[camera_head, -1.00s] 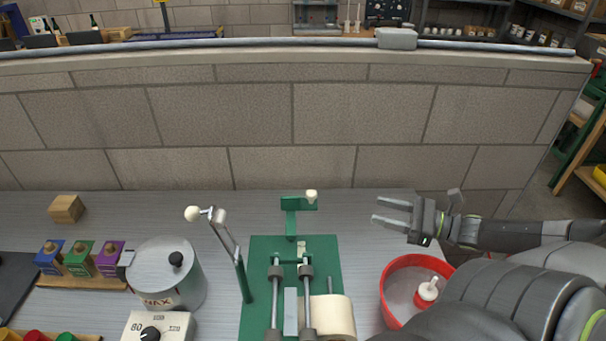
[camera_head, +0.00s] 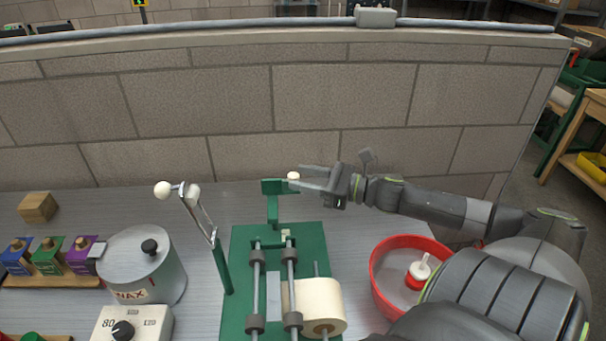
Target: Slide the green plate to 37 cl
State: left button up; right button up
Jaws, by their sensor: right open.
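A small upright green plate (camera_head: 272,187) with a white knob (camera_head: 293,176) at its right stands at the far end of a green bottle-labelling device. The device has a green base (camera_head: 312,241) with metal rods and rollers. No 37 cl mark can be read. My right gripper (camera_head: 301,177) comes in from the right, open, with its fingertips at the white knob, one finger above and one below it in the picture. Whether they touch it, I cannot tell. My left gripper is out of view.
A white-knobbed lever (camera_head: 196,215) rises left of the base. A paper roll (camera_head: 322,306) lies on the base. A red bowl (camera_head: 376,268) stands right, under my right arm. A wax pot (camera_head: 143,264), a dial box (camera_head: 133,324) and coloured blocks (camera_head: 48,258) stand left. A wall closes the back.

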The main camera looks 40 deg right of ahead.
jog(key=shift+w+a+r, duration=0.1)
jog(key=shift+w+a, duration=0.05)
jog(key=shift+w, duration=0.15)
grip_shut()
